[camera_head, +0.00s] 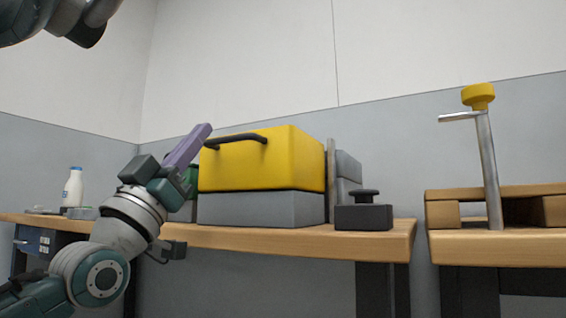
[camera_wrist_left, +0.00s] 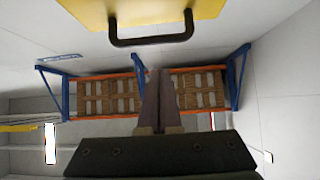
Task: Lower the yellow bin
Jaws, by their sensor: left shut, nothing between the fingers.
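The yellow bin (camera_head: 285,160) sits on a grey block (camera_head: 262,209) on the wooden bench, with a black bar handle (camera_head: 236,139) on its front. In the left wrist view the bin (camera_wrist_left: 205,8) fills the top edge, with its handle (camera_wrist_left: 151,41) hanging into the picture. My left gripper (camera_head: 206,130) is shut and empty, its purple fingers pointing up beside the left end of the handle. In the wrist view the shut fingers (camera_wrist_left: 168,78) point toward the handle, with a gap between. My right gripper is not in view.
The bench (camera_head: 350,241) holds a black knobbed block (camera_head: 363,215) and a grey upright plate (camera_head: 331,180) right of the bin. A white bottle (camera_head: 73,187) stands at far left. A second bench (camera_head: 500,248) at right carries a yellow-topped post (camera_head: 489,170) and a wooden pallet (camera_head: 443,212).

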